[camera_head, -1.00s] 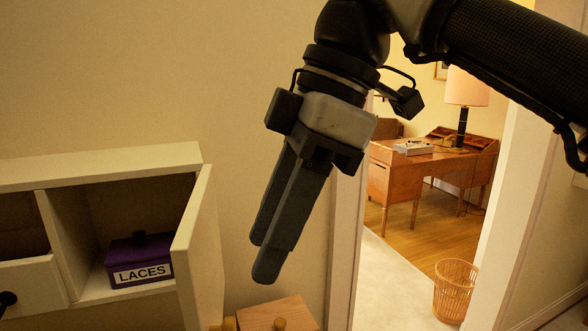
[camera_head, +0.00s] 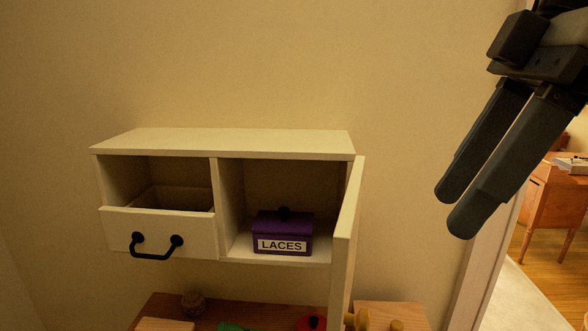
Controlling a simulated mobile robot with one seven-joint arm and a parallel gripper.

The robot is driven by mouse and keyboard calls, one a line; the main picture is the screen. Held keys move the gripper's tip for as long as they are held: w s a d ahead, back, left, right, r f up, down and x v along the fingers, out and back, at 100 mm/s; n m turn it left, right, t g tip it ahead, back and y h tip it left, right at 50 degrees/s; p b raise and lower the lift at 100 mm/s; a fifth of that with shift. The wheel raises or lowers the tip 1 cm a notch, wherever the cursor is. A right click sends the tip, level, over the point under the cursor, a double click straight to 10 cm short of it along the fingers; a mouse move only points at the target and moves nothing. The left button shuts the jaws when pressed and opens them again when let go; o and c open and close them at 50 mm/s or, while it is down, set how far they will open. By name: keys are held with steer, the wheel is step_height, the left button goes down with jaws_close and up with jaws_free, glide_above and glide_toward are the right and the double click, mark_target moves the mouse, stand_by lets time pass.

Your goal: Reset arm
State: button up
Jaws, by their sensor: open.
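My gripper (camera_head: 458,207) is at the upper right of the head view, pointing down and to the left. Its two dark fingers are apart with nothing between them. It hangs clear of the white wall cabinet (camera_head: 250,143), to the right of the cabinet's open door (camera_head: 346,243). The upper part of my arm is out of the picture.
A purple box labelled LACES (camera_head: 284,233) sits in the cabinet's right compartment. The left drawer (camera_head: 160,232), with a dark handle, is pulled out. Below is a wooden surface (camera_head: 265,306) with small items. A doorway shows a wooden desk (camera_head: 550,205) at right.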

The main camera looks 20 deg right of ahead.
mark_target(369, 314)
steer(key=b+x, duration=0.2)
steer(key=x, duration=1.5)
steer(key=shift+f, duration=0.25)
steer(key=shift+f, duration=0.15)
